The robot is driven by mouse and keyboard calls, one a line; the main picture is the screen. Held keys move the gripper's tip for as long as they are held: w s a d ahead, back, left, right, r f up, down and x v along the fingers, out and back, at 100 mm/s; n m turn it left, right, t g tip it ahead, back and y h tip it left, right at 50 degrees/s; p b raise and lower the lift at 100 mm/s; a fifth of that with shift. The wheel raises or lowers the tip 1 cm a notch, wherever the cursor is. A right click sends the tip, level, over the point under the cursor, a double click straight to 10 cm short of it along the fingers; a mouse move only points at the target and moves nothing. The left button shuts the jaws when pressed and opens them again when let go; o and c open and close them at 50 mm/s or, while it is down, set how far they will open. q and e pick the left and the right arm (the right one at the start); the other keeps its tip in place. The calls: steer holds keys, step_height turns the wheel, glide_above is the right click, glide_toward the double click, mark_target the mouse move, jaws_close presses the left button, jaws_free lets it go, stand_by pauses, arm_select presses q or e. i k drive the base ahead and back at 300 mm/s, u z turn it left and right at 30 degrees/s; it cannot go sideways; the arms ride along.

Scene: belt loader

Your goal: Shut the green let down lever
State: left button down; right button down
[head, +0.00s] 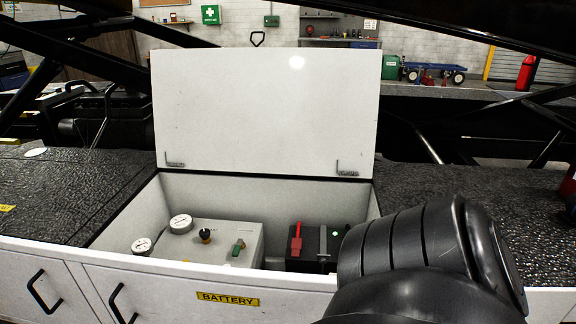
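The green lever (238,247) stands on top of a light grey control box (226,232) inside the open battery compartment (275,183). It looks slightly tilted; its exact position is too small to tell. A black knob (205,235) on an orange-brown base sits just left of it. Neither gripper shows in the head view. A thick black segment of my arm fills the lower right and hides the compartment's right end. No gripper is seen touching the green lever.
The compartment's white lid (265,110) stands raised behind it. Two round gauges (180,223) sit at the compartment's left. A red lever (297,242) and a grey lever (323,243) stand to the right. The black textured deck (70,190) on the left is mostly clear.

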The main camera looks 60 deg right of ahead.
mark_target(236, 248)
steer(key=u, duration=0.05)
steer(key=k, duration=0.1)
steer(key=z, duration=1.3)
steer(key=i, duration=0.1)
steer(key=u, duration=0.15)
